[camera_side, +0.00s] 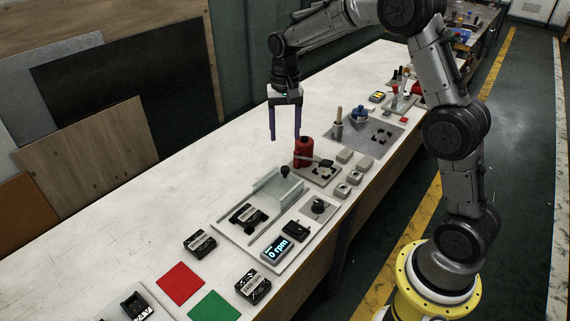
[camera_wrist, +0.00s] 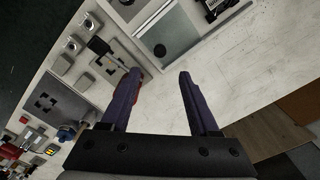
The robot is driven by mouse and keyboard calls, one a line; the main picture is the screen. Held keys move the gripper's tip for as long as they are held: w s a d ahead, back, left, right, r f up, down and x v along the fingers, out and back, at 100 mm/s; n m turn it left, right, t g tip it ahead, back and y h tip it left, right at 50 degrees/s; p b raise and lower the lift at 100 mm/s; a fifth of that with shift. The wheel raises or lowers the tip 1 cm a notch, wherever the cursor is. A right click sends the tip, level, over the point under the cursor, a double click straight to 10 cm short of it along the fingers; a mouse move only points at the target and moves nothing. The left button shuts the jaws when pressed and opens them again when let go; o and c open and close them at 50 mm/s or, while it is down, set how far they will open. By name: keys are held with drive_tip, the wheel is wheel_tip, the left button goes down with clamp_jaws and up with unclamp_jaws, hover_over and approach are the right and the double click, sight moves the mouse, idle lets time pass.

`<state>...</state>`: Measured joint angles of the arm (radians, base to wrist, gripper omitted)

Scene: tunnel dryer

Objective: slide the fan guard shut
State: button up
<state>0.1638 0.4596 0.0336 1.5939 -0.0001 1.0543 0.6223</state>
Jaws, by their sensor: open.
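The fan guard (camera_side: 274,187) is a pale, see-through cover with a dark knob (camera_side: 285,172) at its right end. It lies at the far right part of a light grey panel (camera_side: 225,230). A black fan unit (camera_side: 249,215) sits uncovered to the guard's left. My gripper (camera_side: 285,128) is open and empty, pointing down in the air above the bench behind the knob. In the wrist view the guard (camera_wrist: 167,28) and knob (camera_wrist: 160,50) show just beyond my open fingertips (camera_wrist: 160,76), apart from them.
The panel also carries a display reading 0 rpm (camera_side: 277,249), a black switch (camera_side: 295,231) and a round dial (camera_side: 319,206). A red cylinder (camera_side: 303,151) stands close to the guard's right. Several grey blocks lie beyond it. The bench (camera_side: 150,220) behind the panel is clear.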

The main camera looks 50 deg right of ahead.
sight(285, 167)
wheel_tip(285, 167, down, 11)
drive_tip(key=shift+f, duration=0.1)
idle(0.3)
clamp_jaws()
idle(1.4)
